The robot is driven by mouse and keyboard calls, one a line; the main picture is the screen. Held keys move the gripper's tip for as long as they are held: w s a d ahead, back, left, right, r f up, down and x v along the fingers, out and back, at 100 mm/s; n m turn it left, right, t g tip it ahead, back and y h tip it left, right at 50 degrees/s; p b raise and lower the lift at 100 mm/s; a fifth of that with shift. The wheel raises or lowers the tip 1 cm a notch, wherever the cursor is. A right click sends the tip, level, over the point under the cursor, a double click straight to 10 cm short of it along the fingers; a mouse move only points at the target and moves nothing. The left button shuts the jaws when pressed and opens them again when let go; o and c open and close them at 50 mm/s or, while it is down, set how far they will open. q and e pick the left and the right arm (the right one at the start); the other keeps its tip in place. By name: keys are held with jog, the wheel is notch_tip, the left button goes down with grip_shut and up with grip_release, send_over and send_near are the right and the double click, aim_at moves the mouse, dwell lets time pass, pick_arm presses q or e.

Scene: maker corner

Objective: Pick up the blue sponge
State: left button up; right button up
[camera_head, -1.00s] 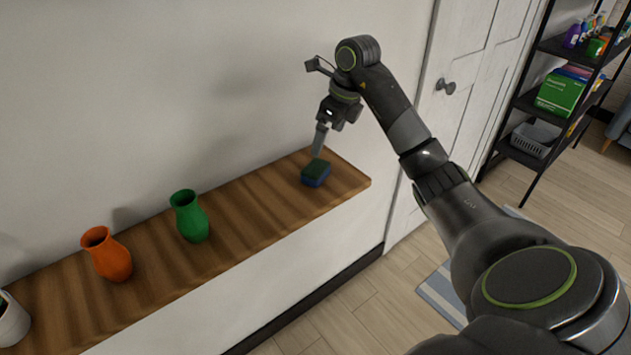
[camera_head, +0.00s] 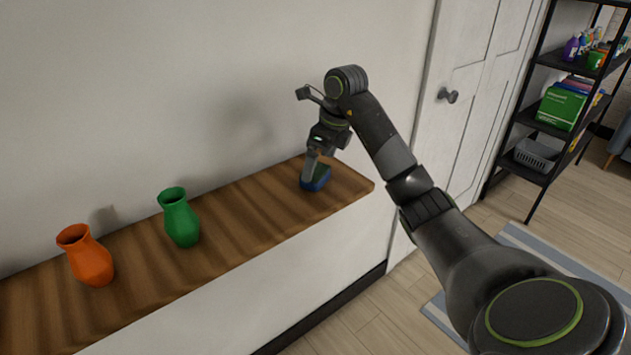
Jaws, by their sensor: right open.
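The blue sponge (camera_head: 317,182) lies on the wooden shelf near its right end. Its top is dark green and its lower part is blue. My right gripper (camera_head: 309,180) points down at the sponge, with its fingers around or just over the sponge's left part. The gripper is open. The fingers hide part of the sponge, and I cannot tell whether they touch it. My left gripper is out of view.
A green vase (camera_head: 181,219) and an orange vase (camera_head: 88,258) stand on the wooden shelf (camera_head: 262,216) to the left. The wall is close behind. A white door (camera_head: 470,100) and a black rack (camera_head: 535,120) are on the right.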

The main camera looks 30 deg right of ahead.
aim_at(317, 171)
jog(key=x, duration=0.3)
jog(key=shift+w+a+f+p, duration=0.1)
jog(key=shift+w+f+p, duration=0.05)
jog(key=shift+f+p, duration=0.25)
jog(key=shift+r, duration=0.1)
jog(key=c, duration=1.1)
jog(key=shift+r, duration=0.1)
